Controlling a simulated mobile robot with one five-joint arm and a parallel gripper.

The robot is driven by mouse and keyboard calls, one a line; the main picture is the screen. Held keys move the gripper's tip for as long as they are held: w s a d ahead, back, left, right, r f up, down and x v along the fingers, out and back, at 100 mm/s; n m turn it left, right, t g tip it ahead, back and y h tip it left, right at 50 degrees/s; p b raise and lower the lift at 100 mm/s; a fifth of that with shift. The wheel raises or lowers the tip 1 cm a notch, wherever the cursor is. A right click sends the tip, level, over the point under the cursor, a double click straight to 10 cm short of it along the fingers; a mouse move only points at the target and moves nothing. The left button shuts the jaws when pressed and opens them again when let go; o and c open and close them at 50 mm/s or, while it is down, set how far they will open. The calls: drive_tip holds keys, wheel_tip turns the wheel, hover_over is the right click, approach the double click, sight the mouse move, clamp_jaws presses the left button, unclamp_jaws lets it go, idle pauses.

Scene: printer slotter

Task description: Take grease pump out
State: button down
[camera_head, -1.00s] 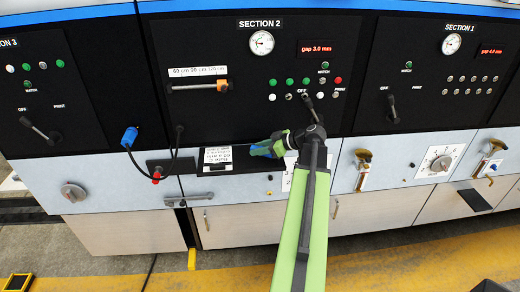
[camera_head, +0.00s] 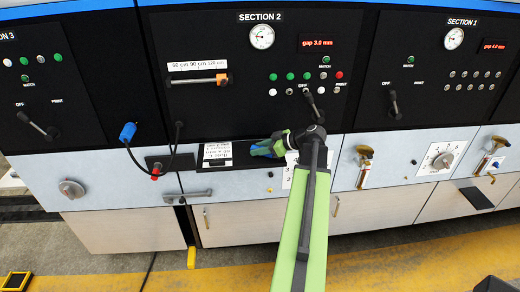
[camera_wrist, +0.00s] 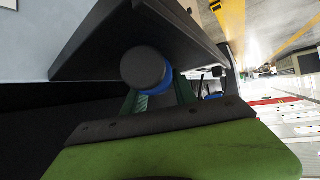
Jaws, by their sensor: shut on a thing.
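My gripper (camera_head: 263,148) is at the dark tray (camera_head: 238,165) under the section 2 panel, reaching in from the right. In the wrist view its green fingers (camera_wrist: 158,98) are shut on a blue, roughly cylindrical thing with a round black end (camera_wrist: 146,68), which I take to be the grease pump. Its blue part (camera_wrist: 148,100) shows between the fingers. In the head view only a little blue shows at the fingers, and most of the pump is hidden. A dark flat edge (camera_wrist: 95,35) lies close above it in the wrist view. I cannot tell whether they touch.
A white label card (camera_head: 217,152) is left of my gripper at the tray. A blue handle (camera_head: 128,132) with a black cable hangs further left. A lever (camera_head: 313,103) and buttons are above. A brass-coloured latch (camera_head: 364,165) is to the right. The floor in front is open.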

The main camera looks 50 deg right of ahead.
drive_tip(key=c, duration=0.9)
unclamp_jaws()
drive_tip(key=shift+r, duration=0.1)
drive_tip(key=p+v, duration=0.8)
drive_tip(key=v, duration=0.9)
drive_tip(key=shift+s+p, duration=0.15)
drive_tip(key=shift+p, duration=0.25)
